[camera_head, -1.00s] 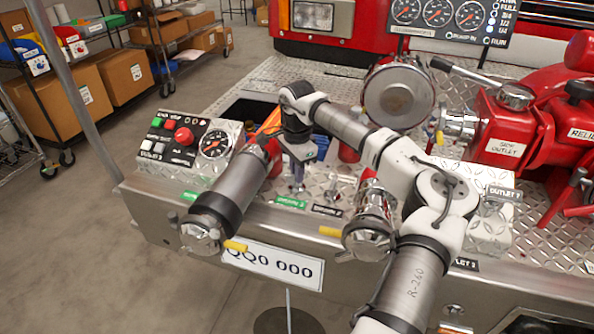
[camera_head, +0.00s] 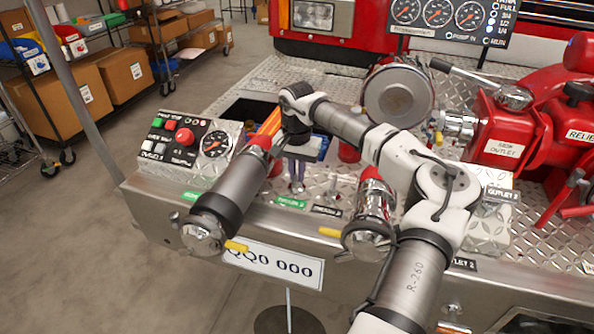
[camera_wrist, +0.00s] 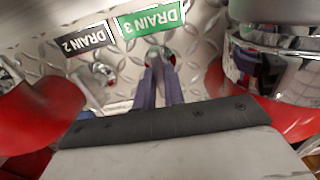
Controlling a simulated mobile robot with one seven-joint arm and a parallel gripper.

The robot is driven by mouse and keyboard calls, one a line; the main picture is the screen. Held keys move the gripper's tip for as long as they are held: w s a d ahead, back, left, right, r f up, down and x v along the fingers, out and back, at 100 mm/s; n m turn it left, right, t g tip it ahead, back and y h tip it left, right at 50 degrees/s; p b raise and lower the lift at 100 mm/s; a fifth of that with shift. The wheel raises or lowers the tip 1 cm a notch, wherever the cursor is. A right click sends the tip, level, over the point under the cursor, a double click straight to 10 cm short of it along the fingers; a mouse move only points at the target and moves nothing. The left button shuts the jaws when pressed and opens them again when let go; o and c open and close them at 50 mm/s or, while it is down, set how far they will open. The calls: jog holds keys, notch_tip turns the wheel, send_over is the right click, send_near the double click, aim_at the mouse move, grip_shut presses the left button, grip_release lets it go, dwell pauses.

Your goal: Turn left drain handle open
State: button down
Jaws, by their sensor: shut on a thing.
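The left drain handle (camera_wrist: 158,54) is a small chrome piece beside the green "DRAIN 3" label (camera_wrist: 151,19). My gripper (camera_wrist: 162,72), with two purple-blue fingers, points down at it and is shut on it; the fingers hide much of the handle. In the head view my gripper (camera_head: 297,184) stands just behind the green label (camera_head: 290,202). A second chrome drain handle (camera_head: 333,188) stands to its right, behind the black label (camera_head: 326,211). In the wrist view that handle (camera_wrist: 104,73) is left of my fingers, near the black "DRAIN 2" label (camera_wrist: 89,38).
A large chrome pipe outlet with a red collar (camera_head: 228,190) is close on the left, and another outlet (camera_head: 369,215) on the right. A control box (camera_head: 185,142) with a gauge sits farther left. An opening in the tread plate lies behind my gripper.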

dwell(0.3)
jog(key=c, duration=1.5)
grip_release()
notch_tip(320, 180, up, 14)
jog(key=shift+f+b, duration=0.1)
jog(key=shift+b, duration=0.45)
